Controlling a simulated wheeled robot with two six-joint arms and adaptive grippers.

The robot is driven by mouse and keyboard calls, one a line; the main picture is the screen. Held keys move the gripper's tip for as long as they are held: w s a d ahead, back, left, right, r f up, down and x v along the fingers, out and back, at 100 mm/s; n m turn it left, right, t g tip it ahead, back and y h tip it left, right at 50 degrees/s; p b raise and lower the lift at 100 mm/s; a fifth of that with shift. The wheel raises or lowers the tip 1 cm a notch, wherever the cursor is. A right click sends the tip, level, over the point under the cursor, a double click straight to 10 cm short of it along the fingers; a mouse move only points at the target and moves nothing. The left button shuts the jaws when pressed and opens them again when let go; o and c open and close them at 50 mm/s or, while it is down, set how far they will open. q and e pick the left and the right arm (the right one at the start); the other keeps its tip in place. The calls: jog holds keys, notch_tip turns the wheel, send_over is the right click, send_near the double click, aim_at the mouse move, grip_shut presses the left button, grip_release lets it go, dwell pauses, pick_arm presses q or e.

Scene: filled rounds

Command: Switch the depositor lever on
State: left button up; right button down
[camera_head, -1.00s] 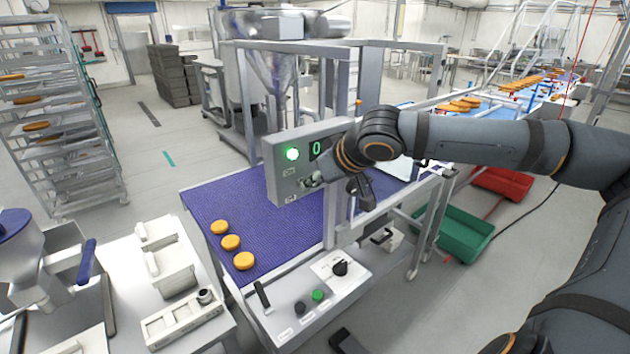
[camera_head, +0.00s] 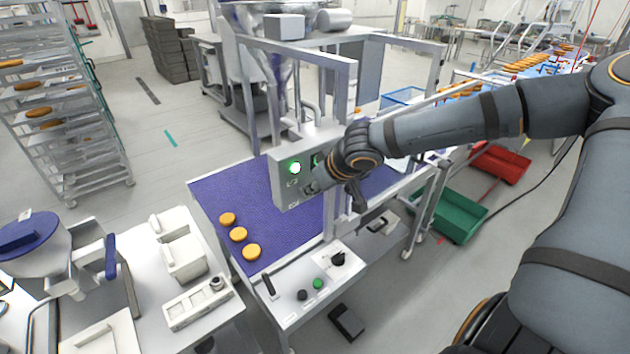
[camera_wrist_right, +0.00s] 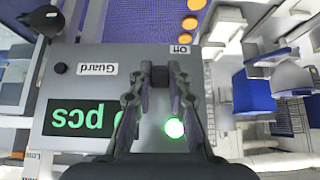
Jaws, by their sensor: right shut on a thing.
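The grey control box (camera_head: 284,186) stands on a post over the purple belt, with a lit green lamp (camera_head: 295,168) on its face. My right gripper (camera_head: 312,188) is at the lower right of that face. In the right wrist view the box's face is upside down, and my right gripper (camera_wrist_right: 160,76) is shut on the depositor lever, which its fingers mostly hide. An "Off" label (camera_wrist_right: 180,50) shows beside the fingertips. The green display (camera_wrist_right: 80,118) reads "pcs", with its digit partly covered by a finger. The lever's exact angle cannot be seen. My left gripper is not in view.
Several round orange cakes (camera_head: 238,234) lie on the purple belt (camera_head: 222,195). A front panel (camera_head: 318,292) with a knob and buttons sits below the box. A metal frame (camera_head: 340,95) rises behind it. Green (camera_head: 462,222) and red (camera_head: 500,163) crates are on the floor at right.

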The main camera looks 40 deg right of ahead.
jog(key=c, duration=1.3)
grip_release()
jog(key=shift+r, duration=0.15)
notch_tip(320, 180, up, 10)
jog(key=shift+a+f, duration=0.1)
